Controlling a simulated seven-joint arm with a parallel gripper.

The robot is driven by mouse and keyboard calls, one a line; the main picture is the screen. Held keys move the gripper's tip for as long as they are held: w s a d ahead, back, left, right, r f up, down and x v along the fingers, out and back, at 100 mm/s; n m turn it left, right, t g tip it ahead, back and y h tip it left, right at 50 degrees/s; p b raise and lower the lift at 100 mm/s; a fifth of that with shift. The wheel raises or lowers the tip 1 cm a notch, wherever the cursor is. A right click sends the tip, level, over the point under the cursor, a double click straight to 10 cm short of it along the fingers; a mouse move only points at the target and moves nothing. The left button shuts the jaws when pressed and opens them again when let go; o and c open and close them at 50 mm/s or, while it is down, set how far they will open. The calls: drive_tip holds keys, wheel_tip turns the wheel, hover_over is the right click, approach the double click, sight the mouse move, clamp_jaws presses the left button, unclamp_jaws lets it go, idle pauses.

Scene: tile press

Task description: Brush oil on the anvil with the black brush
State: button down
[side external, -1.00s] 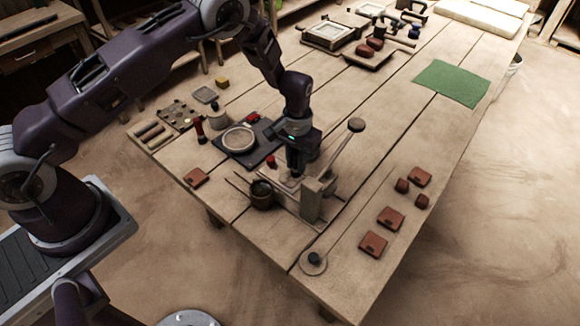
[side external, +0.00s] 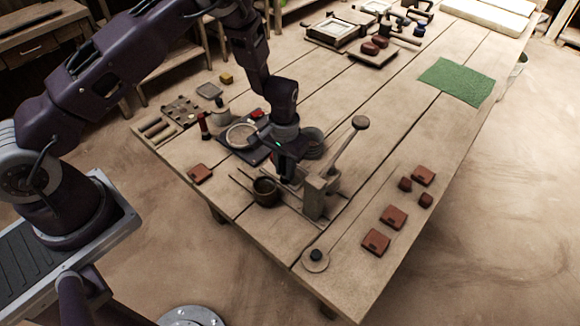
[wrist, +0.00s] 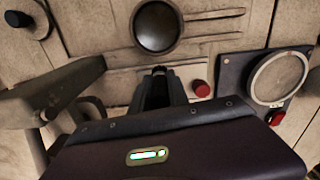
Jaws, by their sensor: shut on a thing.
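My gripper (side external: 285,178) is low over the table, between the oil pot and the press. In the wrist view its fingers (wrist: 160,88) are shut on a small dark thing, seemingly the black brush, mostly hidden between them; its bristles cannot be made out. The dark round oil pot (side external: 265,191) stands just left of the gripper and also shows in the wrist view (wrist: 157,27). The press (side external: 320,194), with a raised lever ending in a round knob (side external: 361,122), stands just right of the gripper. The anvil is hidden behind my gripper or too small to tell.
A dark tray with a round dish (side external: 240,135) lies behind the pot. A red-topped piece (wrist: 201,88) stands near the fingers. Several red-brown tiles (side external: 393,217) lie to the right. A knobbed disc (side external: 316,260) lies at the front corner. A green mat (side external: 455,80) lies far back.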

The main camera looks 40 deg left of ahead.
sight(284, 159)
drive_tip(key=shift+w, duration=3.15)
drive_tip(key=shift+s, duration=3.15)
drive_tip(key=shift+s+r, duration=0.15)
drive_tip(key=shift+s, duration=0.05)
drive_tip(key=shift+r, duration=3.9)
